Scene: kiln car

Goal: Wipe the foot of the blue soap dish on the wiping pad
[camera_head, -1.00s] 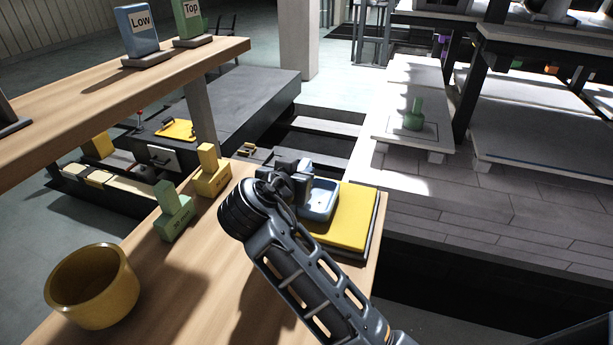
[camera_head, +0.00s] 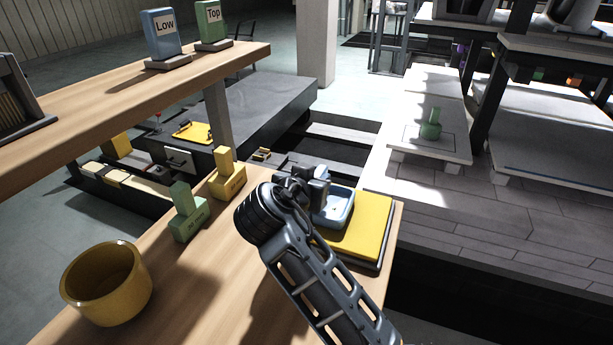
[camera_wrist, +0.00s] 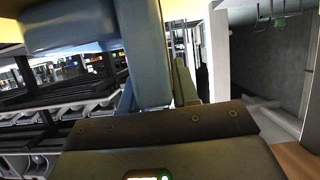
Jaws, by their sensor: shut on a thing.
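The blue soap dish (camera_head: 340,208) is a shallow tray held over the left part of the yellow wiping pad (camera_head: 368,232). My gripper (camera_head: 312,188) is shut on the dish at its left side. The dish looks about level and very close to the pad; I cannot tell whether its foot touches, as the foot is hidden. In the wrist view the dish (camera_wrist: 70,28) fills the upper left, with a strip of yellow behind it.
A yellow stamp-like block (camera_head: 228,180), a green one (camera_head: 187,215) and an ochre bowl (camera_head: 105,284) stand on the wooden table left of my arm. A raised shelf (camera_head: 110,95) carries the Low (camera_head: 165,38) and Top (camera_head: 213,25) signs. The pad lies near the table's right edge.

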